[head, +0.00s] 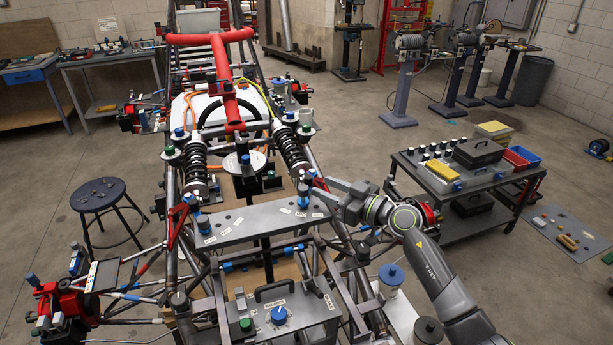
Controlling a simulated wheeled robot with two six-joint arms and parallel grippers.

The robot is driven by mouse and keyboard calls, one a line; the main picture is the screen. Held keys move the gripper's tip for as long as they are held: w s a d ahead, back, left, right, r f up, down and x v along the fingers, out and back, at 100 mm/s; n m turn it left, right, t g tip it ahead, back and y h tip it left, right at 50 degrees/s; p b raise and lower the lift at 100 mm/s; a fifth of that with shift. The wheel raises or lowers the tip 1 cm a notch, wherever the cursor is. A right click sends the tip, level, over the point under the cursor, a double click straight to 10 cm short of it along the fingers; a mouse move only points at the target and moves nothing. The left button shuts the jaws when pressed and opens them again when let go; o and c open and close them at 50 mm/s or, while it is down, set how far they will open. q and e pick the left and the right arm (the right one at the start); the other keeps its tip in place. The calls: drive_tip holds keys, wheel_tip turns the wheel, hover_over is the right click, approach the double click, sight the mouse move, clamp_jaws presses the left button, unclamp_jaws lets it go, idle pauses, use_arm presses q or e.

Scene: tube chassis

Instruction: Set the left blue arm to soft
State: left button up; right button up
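A grey plate (262,225) with small white labels lies across the tube chassis. The label text is too small to read. A blue arm (192,201) stands at the plate's left end, close to a red bracket. A second blue arm (304,196) stands at its right end. My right gripper (322,185) reaches in from the right and is beside the right-hand blue arm, far from the left one. I cannot tell if it touches that arm or how far its fingers are apart. My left gripper is not in view.
Two black coil-over shocks (292,149) stand behind the plate, with a red T-shaped bar (232,86) beyond. A grey box with a blue knob (280,315) sits in front. Chassis tubes surround the plate. A tool cart (470,205) stands right, a stool (98,194) left.

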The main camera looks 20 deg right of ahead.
sight(312, 181)
drive_tip(key=x, duration=0.5)
drive_tip(key=shift+w, duration=0.1)
drive_tip(key=shift+w+a, duration=0.35)
drive_tip(key=shift+w, duration=0.05)
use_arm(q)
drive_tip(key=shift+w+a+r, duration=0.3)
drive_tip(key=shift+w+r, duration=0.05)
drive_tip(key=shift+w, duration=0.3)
use_arm(e)
clamp_jaws()
